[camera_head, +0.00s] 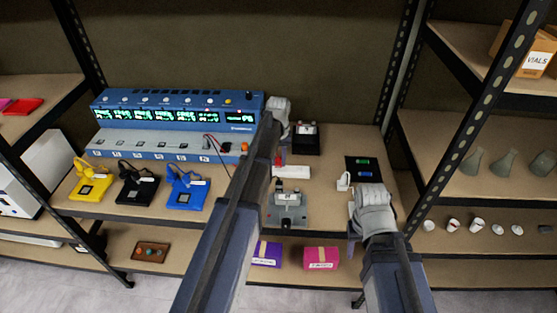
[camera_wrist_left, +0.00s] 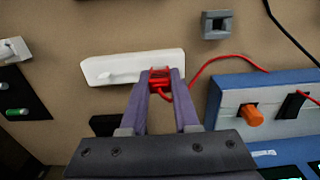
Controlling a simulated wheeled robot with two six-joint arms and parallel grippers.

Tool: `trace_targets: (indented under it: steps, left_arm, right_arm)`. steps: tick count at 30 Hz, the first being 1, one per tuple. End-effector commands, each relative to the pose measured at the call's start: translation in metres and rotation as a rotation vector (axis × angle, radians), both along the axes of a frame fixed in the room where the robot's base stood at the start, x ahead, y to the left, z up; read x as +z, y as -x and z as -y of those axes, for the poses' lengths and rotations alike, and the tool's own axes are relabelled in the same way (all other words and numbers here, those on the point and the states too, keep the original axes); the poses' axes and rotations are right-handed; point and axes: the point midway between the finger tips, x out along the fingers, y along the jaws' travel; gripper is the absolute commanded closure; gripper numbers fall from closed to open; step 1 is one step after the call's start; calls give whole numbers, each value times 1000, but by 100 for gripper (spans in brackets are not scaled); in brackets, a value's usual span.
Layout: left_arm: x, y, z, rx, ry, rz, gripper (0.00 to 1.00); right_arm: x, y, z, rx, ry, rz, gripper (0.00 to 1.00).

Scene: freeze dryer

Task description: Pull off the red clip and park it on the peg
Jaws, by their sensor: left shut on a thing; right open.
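My left gripper (camera_head: 279,152) is shut on the red clip (camera_wrist_left: 160,78), which also shows as a small red spot in the head view (camera_head: 279,160). A red wire runs from the clip to the blue machine. The clip is at one end of a long white plate (camera_wrist_left: 120,69), also visible in the head view (camera_head: 293,172). A small raised white bump, perhaps the peg (camera_wrist_left: 105,77), is near the plate's other end. I cannot tell whether the clip touches the plate. My right gripper (camera_head: 353,200) is open at the shelf's front right.
The blue machine (camera_head: 170,103) with lit displays stands behind left. A black box (camera_head: 306,145) is just behind the white plate, a grey stand (camera_head: 289,222) in front. Yellow, black and blue (camera_head: 187,190) holders are at left. A black mat (camera_head: 363,168) with vials lies right.

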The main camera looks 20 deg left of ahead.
Motion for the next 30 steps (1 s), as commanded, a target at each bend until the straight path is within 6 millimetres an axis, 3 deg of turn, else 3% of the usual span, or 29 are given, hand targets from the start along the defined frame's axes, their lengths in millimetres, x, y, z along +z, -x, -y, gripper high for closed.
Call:
trace_targets:
  steps: [19,20,28,30]
  left_arm:
    - [-10,0,0,0,0,0,100]
    - [-10,0,0,0,0,0,70]
    - [-10,0,0,0,0,0,39]
    - [-10,0,0,0,0,0,36]
  right_arm:
    - [-10,0,0,0,0,0,50]
    - [-9,0,0,0,0,0,50]
    - [-9,0,0,0,0,0,50]
    - [-9,0,0,0,0,0,50]
